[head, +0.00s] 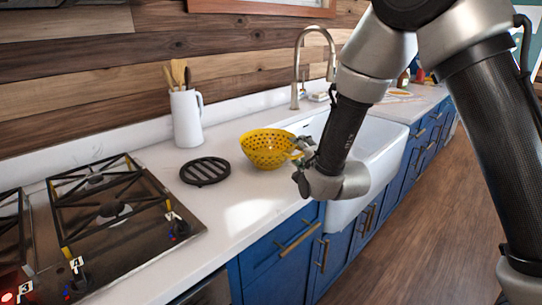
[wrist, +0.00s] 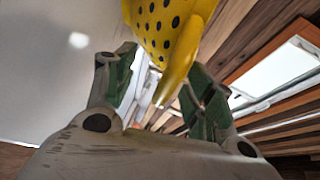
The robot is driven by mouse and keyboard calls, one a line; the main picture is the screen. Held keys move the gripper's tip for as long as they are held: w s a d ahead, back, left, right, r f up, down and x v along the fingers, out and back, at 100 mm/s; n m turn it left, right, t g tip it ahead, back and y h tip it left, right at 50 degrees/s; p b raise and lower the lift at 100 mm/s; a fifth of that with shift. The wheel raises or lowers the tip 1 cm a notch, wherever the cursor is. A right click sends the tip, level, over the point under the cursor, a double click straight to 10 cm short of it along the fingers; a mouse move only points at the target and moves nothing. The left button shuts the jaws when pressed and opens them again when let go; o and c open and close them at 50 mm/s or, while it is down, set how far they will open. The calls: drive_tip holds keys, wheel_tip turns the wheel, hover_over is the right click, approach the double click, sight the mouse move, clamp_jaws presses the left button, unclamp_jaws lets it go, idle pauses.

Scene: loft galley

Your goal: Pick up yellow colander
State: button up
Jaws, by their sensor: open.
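The yellow colander (head: 266,147), a perforated bowl, stands upright on the white counter between the round black trivet and the sink. My gripper (head: 303,153) is at its right side, close to the handle. In the wrist view the colander (wrist: 160,28) fills the top middle, and its yellow rim or handle reaches down between the two fingers of my gripper (wrist: 160,68). The fingers are spread apart. I cannot tell whether either one touches the colander. Part of the colander's right side is hidden behind the gripper in the head view.
A black trivet (head: 205,171) lies left of the colander, and a white pitcher of wooden utensils (head: 187,118) stands behind it. A gas hob (head: 110,213) is at the left. The white sink (head: 377,146) and faucet (head: 297,75) are at the right. Counter in front is clear.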

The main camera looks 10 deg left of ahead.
drive_tip(key=shift+x, duration=0.85)
clamp_jaws()
drive_tip(key=shift+r, duration=0.15)
